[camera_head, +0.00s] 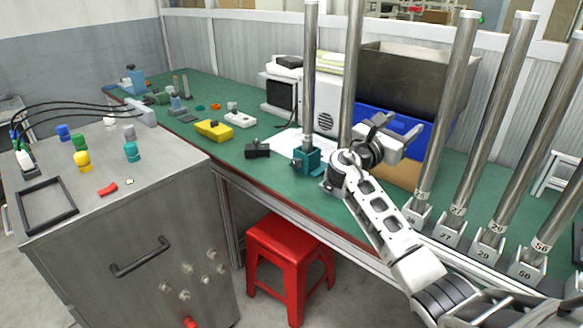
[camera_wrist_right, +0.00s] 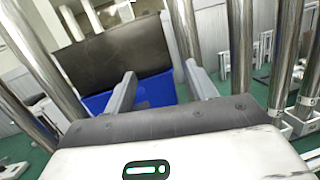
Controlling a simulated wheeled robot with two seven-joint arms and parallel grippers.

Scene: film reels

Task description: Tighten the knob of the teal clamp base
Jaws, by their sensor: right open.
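The teal clamp base (camera_head: 311,159) stands on the green bench in the head view, with a tall steel pole (camera_head: 310,80) rising upright from it. A small dark part shows on its front left side; I cannot tell whether it is the knob or how tight it is. My right gripper (camera_head: 400,125) is open and empty, to the right of the teal base and apart from it, pointing toward the blue bin. In the right wrist view its two fingers (camera_wrist_right: 160,75) are spread with nothing between them. The teal base is not clear in that view. My left gripper is not in view.
A second pole (camera_head: 352,70) stands between the teal base and my right gripper. Several numbered poles (camera_head: 490,130) stand at right. A blue bin (camera_head: 400,118) is behind the gripper. A black block (camera_head: 257,151) lies left of the base. A red stool (camera_head: 290,250) stands in front.

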